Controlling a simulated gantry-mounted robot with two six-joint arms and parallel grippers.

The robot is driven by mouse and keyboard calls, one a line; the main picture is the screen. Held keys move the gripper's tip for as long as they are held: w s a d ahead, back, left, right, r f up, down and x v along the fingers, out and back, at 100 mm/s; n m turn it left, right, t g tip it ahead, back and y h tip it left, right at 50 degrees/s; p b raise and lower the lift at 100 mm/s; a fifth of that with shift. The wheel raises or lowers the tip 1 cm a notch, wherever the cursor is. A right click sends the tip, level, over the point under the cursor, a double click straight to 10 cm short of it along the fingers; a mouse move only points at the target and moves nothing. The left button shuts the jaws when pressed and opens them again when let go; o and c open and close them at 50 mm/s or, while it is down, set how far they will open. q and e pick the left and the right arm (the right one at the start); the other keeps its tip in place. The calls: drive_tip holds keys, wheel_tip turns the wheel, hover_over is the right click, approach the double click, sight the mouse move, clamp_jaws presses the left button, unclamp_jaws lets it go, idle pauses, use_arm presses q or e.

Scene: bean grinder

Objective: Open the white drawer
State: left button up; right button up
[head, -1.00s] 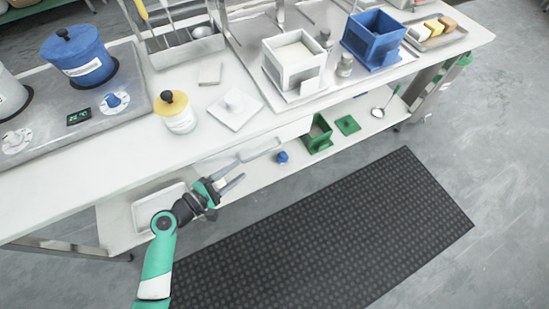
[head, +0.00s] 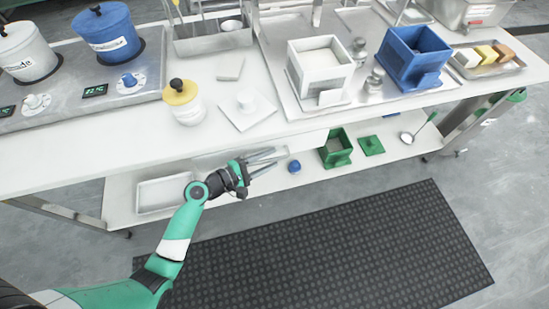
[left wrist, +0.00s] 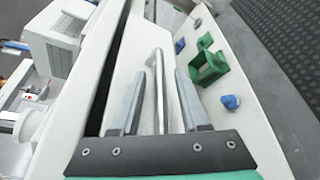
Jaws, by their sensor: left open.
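The white drawer (head: 302,140) is under the front edge of the white table, largely hidden by the tabletop and my gripper in the head view. Its pale bar handle (left wrist: 160,95) shows in the left wrist view. My left gripper (head: 274,159) is open at the drawer front. In the left wrist view its two fingers stand on either side of the handle, with visible room between handle and fingers. A dark gap runs beside the drawer's front panel (left wrist: 138,40); I cannot tell how far the drawer is open. My right gripper is out of view.
On the lower shelf are a blue knob-like object (head: 294,167), a green open box (head: 336,150), a green lid (head: 371,145) and a white tray (head: 163,193). A yellow-lidded jar (head: 184,103) stands on the tabletop. Floor before the table is clear, with a dark mat (head: 330,250).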

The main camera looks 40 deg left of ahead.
use_arm(q)
drive_tip(key=shift+s, duration=0.15)
drive_tip(key=shift+c, duration=0.6)
clamp_jaws()
idle(0.6)
